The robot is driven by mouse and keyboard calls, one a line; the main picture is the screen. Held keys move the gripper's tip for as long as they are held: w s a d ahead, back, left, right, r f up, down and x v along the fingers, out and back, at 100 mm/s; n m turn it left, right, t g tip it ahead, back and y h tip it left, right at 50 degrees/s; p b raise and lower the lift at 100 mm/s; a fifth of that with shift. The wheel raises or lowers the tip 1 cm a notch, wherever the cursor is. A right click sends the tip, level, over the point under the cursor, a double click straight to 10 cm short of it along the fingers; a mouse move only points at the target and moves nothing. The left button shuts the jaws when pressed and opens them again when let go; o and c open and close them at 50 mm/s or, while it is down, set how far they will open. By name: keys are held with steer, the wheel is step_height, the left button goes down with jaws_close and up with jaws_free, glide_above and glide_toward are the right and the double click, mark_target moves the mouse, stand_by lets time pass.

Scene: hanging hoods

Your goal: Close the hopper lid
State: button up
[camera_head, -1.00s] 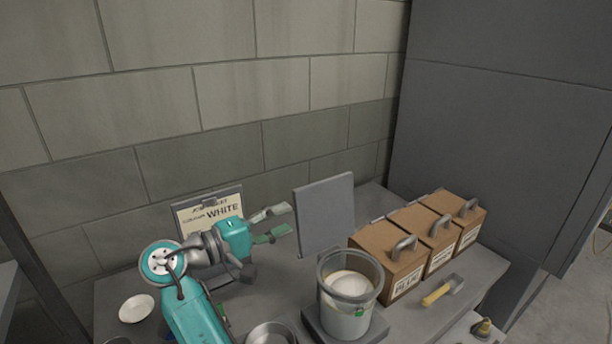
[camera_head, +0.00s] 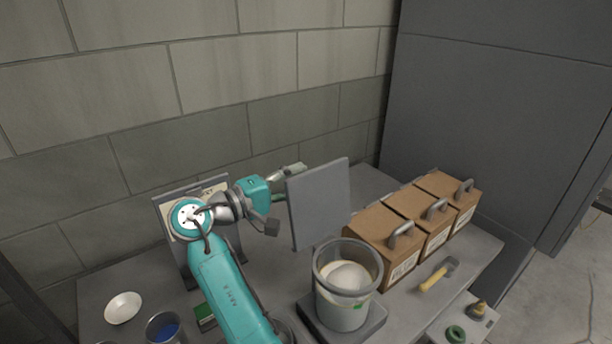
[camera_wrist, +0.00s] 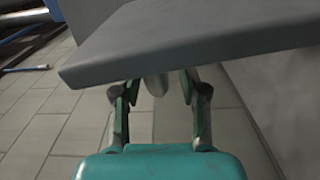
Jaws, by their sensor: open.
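The hopper lid, a flat grey panel (camera_head: 319,203), stands raised and nearly upright behind the clear-rimmed hopper (camera_head: 347,285), which holds white material. My gripper (camera_head: 290,171) is open at the lid's upper left edge, with its fingertips partly hidden behind the panel. In the wrist view the lid (camera_wrist: 190,40) spans the top of the picture, in front of the fingers (camera_wrist: 155,88), which are spread apart. Whether the fingers touch the lid I cannot tell.
Brown boxes with handles (camera_head: 394,240) stand right of the hopper. A yellow-handled scoop (camera_head: 437,276) lies in front of them. A white bowl (camera_head: 123,307) and a cup with blue contents (camera_head: 163,328) are at left. A sign board (camera_head: 165,205) stands behind my arm, near the wall.

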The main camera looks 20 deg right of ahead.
steer(key=shift+x, duration=1.55)
jaws_close()
